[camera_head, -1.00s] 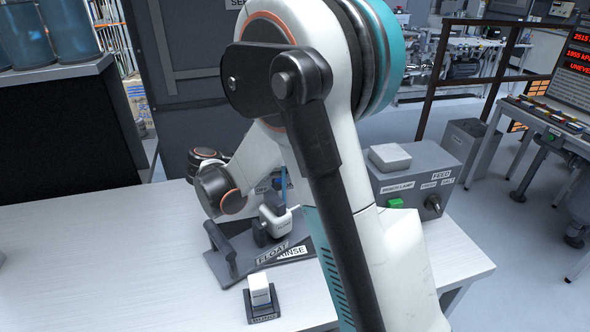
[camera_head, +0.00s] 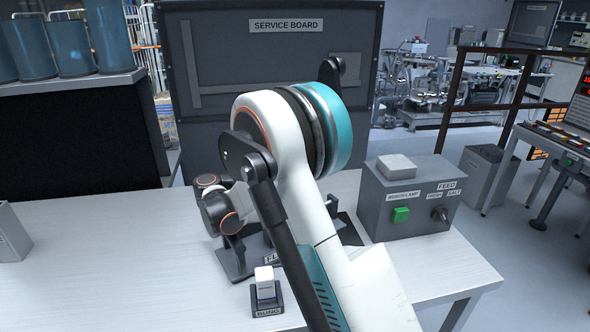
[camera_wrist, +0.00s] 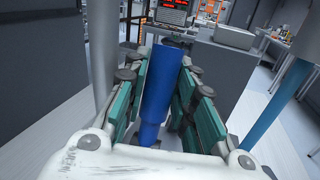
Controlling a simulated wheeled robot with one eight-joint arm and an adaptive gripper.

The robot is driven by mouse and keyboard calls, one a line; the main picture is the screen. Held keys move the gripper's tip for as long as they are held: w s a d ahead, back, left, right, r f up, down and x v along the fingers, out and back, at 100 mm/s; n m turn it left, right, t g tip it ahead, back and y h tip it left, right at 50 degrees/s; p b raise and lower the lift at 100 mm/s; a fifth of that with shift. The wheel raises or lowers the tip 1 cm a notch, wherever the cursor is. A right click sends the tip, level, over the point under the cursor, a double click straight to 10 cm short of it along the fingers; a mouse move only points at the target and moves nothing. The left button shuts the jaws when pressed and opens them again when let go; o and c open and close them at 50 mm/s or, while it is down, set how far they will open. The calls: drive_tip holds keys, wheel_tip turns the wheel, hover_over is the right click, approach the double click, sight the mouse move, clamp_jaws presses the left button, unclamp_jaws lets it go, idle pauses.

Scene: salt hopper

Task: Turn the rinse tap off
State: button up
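In the wrist view my gripper (camera_wrist: 168,70) has its two teal-padded fingers on either side of a thick blue handle (camera_wrist: 164,90). The fingertips look close to the handle's sides, but I cannot tell whether they press on it. In the head view my arm hides the gripper, the rinse tap and its label. Part of the dark fixture plate (camera_head: 240,262) that carries the float label shows at the left of the arm.
A small white-topped block (camera_head: 265,283) stands near the table's front. A grey control box (camera_head: 408,200) with a green button stands at the right. A light blue rod (camera_wrist: 275,110) rises at the right in the wrist view.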

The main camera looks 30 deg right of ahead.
idle(0.3)
drive_tip(key=a, duration=1.2)
drive_tip(key=shift+s, duration=0.15)
drive_tip(key=shift+f, duration=0.1)
